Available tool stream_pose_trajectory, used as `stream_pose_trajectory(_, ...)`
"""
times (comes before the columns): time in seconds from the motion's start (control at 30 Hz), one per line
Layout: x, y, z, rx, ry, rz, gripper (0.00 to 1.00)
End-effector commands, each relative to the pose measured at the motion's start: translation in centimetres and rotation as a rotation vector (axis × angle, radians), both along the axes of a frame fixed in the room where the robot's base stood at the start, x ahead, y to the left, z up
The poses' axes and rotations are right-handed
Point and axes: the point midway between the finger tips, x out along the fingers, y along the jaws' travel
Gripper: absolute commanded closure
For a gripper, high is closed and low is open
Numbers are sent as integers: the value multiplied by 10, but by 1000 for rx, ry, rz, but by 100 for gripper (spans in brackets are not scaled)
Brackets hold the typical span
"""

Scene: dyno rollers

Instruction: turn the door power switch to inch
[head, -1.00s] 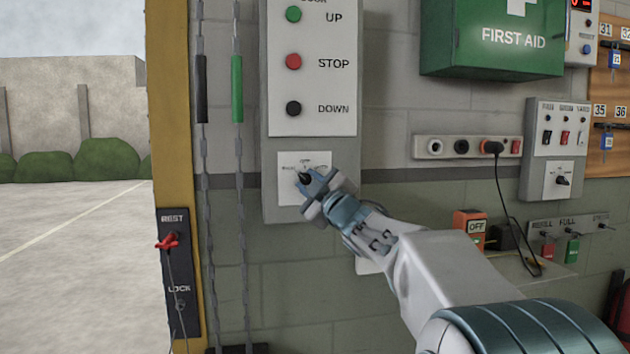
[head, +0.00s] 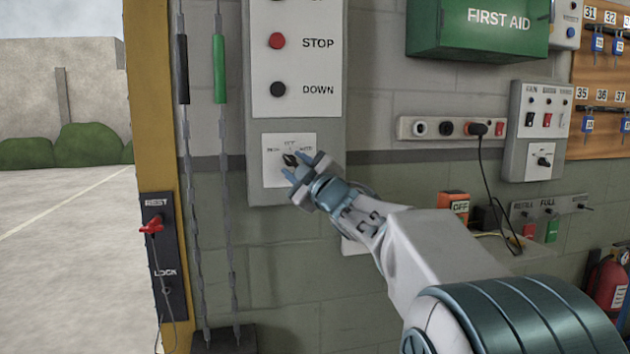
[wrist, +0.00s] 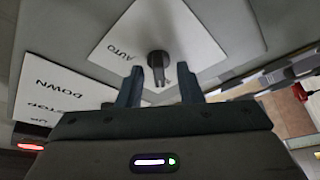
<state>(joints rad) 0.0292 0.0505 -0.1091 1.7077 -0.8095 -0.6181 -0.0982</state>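The door power switch is a black knob (head: 289,160) on a white plate (head: 272,180) low on the grey door control box. Small labels arc above it; the right one reads AUTO, and the left and top ones are too small to read surely. The knob looks tilted to the upper left in the head view. My gripper (head: 301,165) is open just in front of the knob. In the wrist view the knob (wrist: 158,60) shows ahead between the two spread finger tips, apart from both. My gripper (wrist: 160,88) holds nothing.
Red STOP (head: 277,41) and black DOWN (head: 278,89) buttons sit above the plate. Chains (head: 222,190) hang to the left. A socket strip (head: 410,128) with a plugged cord and a second switch panel (head: 540,125) are on the wall to the right.

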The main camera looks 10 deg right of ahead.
Motion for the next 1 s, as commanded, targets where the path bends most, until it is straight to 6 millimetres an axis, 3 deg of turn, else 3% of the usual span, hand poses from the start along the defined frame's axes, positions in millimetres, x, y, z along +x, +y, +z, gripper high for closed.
stream_pose_trajectory(0.6,-106,-34,-28,0,1,-2,67)
stream_pose_trajectory(1.0,-120,-39,-32,0,3,-2,67)
